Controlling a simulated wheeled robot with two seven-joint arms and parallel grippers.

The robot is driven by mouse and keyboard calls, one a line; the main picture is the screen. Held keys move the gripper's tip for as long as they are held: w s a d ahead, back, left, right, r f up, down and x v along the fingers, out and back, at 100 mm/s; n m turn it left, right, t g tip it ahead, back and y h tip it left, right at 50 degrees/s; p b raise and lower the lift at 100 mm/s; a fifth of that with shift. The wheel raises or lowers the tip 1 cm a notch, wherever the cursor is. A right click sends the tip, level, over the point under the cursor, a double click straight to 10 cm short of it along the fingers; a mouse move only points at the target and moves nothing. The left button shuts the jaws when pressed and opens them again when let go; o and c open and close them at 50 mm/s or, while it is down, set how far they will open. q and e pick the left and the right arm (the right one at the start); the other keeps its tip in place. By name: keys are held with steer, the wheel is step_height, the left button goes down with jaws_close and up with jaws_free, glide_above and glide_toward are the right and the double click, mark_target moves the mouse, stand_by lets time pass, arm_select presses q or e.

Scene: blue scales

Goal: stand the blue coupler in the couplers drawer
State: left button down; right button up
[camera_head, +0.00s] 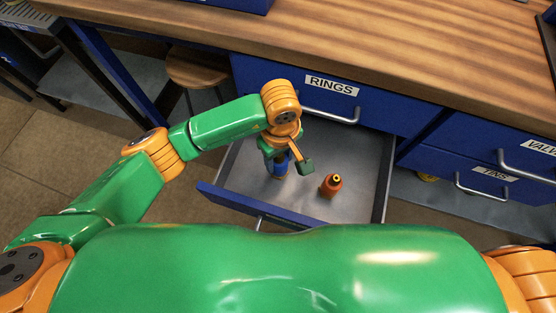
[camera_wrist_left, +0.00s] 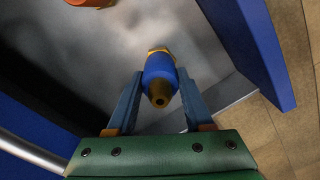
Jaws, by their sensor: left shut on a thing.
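The blue coupler (camera_wrist_left: 159,78), with brass ends, sits between the two fingers of my left gripper (camera_wrist_left: 160,95) in the left wrist view. In the head view my left gripper (camera_head: 281,158) is inside the open drawer (camera_head: 245,205), near its left side, and is shut on the coupler (camera_head: 279,167). The coupler looks about upright. Its lower end is close to the drawer floor; I cannot tell whether it touches. The drawer's front label is not visible. My right gripper is not in view.
An orange fitting (camera_head: 331,185) stands in the drawer to the right of my gripper; its edge shows in the wrist view (camera_wrist_left: 90,2). The shut RINGS drawer (camera_head: 360,100) and wooden bench top (camera_head: 330,45) are above. Drawer floor is free at the right.

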mark_target(277, 165)
arm_select(q)
steer(key=shift+w+a+f, duration=0.1)
steer(key=shift+a+f, duration=0.05)
steer(key=shift+f, duration=0.85)
steer(key=shift+w+a+f, duration=0.1)
steer(key=shift+f, duration=0.85)
steer(key=shift+c, duration=1.4)
jaws_free()
steer(key=shift+s, duration=0.1)
step_height(277, 165, up, 12)
steer(key=shift+r, duration=0.15)
